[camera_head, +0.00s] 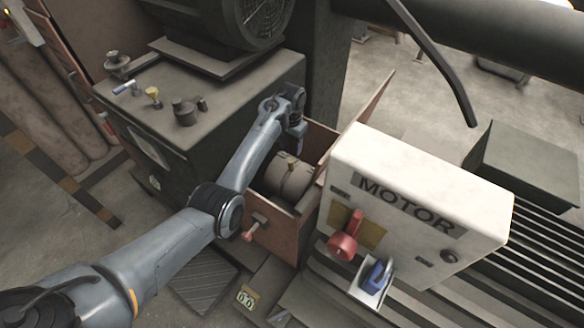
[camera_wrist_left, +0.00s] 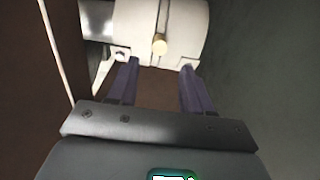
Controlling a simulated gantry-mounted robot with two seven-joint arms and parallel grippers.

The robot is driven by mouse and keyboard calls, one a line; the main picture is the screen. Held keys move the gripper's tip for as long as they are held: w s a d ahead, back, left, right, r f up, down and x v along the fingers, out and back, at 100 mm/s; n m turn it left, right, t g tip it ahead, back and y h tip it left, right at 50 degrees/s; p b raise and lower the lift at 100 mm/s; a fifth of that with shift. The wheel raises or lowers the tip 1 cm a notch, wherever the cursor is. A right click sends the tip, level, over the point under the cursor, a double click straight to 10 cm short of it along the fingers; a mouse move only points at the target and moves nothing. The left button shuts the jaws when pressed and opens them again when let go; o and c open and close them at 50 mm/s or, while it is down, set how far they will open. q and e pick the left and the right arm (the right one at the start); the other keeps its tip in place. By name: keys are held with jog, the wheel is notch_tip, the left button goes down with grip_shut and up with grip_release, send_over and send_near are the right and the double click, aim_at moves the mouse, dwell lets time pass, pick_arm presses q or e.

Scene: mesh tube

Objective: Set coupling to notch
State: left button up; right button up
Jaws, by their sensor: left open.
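The coupling (camera_head: 289,180) is a pale beige cylinder inside an open reddish-brown housing, between the dark machine and the motor box. A small brass knob (camera_wrist_left: 159,44) stands out from it in the left wrist view, where the coupling (camera_wrist_left: 190,25) fills the top middle. My left gripper (camera_wrist_left: 157,66) is open, its two dark fingers apart and pointing toward the coupling with nothing between them. In the head view my left gripper (camera_head: 297,132) is at the far side of the housing, beyond the coupling. I cannot tell whether the fingertips touch the coupling. No notch can be made out.
A white box marked MOTOR (camera_head: 420,185) with a red handle (camera_head: 345,238) and a blue switch (camera_head: 376,275) stands right of the housing. The housing's raised brown lid (camera_head: 362,112) stands beside my gripper. The dark machine (camera_head: 195,115) is close on the left. Housing walls leave little room.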

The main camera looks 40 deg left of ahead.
aim_at(291, 161)
pick_arm(q)
notch_tip(291, 161, down, 10)
jog(key=b, duration=0.4)
jog(key=shift+f+b, duration=0.15)
jog(key=shift+b, duration=0.15)
jog(key=shift+c, duration=0.2)
grip_shut()
